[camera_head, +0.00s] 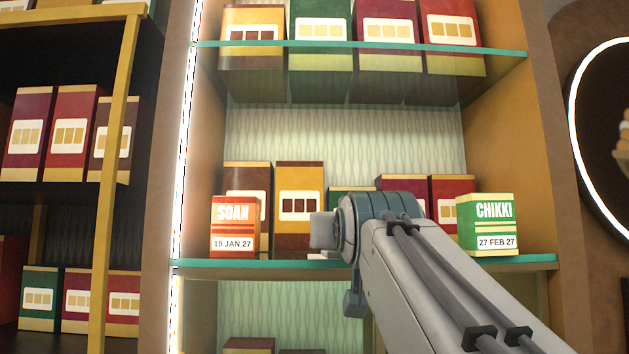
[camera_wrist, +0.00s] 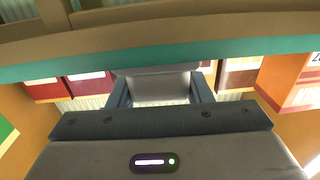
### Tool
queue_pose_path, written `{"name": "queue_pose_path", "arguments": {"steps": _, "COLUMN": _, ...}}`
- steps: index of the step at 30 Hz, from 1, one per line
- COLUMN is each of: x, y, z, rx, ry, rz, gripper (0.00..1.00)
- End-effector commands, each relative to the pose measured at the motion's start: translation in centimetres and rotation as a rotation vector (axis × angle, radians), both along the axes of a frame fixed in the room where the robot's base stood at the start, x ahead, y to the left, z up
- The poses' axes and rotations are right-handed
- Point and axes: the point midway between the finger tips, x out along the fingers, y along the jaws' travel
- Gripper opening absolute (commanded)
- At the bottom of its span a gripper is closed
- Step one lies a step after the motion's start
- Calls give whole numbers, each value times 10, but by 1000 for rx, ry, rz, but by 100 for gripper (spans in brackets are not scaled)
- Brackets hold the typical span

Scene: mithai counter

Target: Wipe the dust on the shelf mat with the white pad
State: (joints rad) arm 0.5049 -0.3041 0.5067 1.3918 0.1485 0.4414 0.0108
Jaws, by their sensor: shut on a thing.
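My gripper (camera_wrist: 160,92) shows in the wrist view with its two dark fingers on either side of a pale block, the white pad (camera_wrist: 160,86), and it is shut on it. In the head view my arm reaches to the middle shelf (camera_head: 270,265), and its wrist hides the fingers and most of what lies behind. A thin pale sliver (camera_head: 322,255) shows on the shelf left of the wrist; I cannot tell whether it is mat or pad. The mat and any dust are not clearly visible.
An orange SOAN box (camera_head: 235,226) stands left of my wrist and a green CHIKKI box (camera_head: 486,223) stands right. Several sweet boxes (camera_head: 299,190) stand behind. The upper glass shelf (camera_head: 370,48) is overhead, with more boxes. A side rack (camera_head: 118,110) is at left.

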Motion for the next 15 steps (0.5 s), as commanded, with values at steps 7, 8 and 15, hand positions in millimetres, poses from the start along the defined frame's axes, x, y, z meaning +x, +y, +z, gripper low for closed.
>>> {"name": "queue_pose_path", "arguments": {"steps": 7, "x": 1, "y": 19, "z": 2, "rx": 0, "ry": 2, "rz": 0, "gripper": 19}}
{"name": "queue_pose_path", "arguments": {"steps": 8, "x": 1, "y": 20, "z": 4, "rx": 0, "ry": 2, "rz": 1, "gripper": 19}}
{"name": "queue_pose_path", "arguments": {"steps": 15, "x": 1, "y": 17, "z": 36, "rx": 2, "ry": 0, "rz": -1, "gripper": 19}}
